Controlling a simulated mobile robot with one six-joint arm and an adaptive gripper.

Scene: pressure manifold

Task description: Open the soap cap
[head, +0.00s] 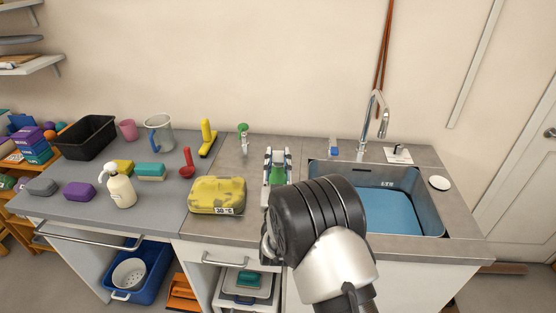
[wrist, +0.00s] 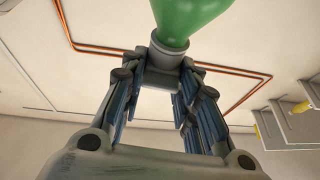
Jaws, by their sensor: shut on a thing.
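A green bottle, which I take to be the soap (wrist: 190,20), fills the top of the wrist view. It narrows to a grey collar or cap (wrist: 171,44) at the fingertips. My gripper (wrist: 165,75) is shut on this grey end, and its fingers partly hide it. In the head view my gripper (head: 277,157) is over the counter left of the sink, with a green part (head: 277,175) between its fingers. My dark wrist hides some of the lower side. I cannot tell whether the cap is loose.
A yellow stained case (head: 217,194) lies left of my gripper. A pump bottle (head: 121,188), a red scoop (head: 188,162) and a green-topped item (head: 243,130) stand on the counter. The sink (head: 385,210) is to the right. Brown pipes (head: 383,50) run up the wall.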

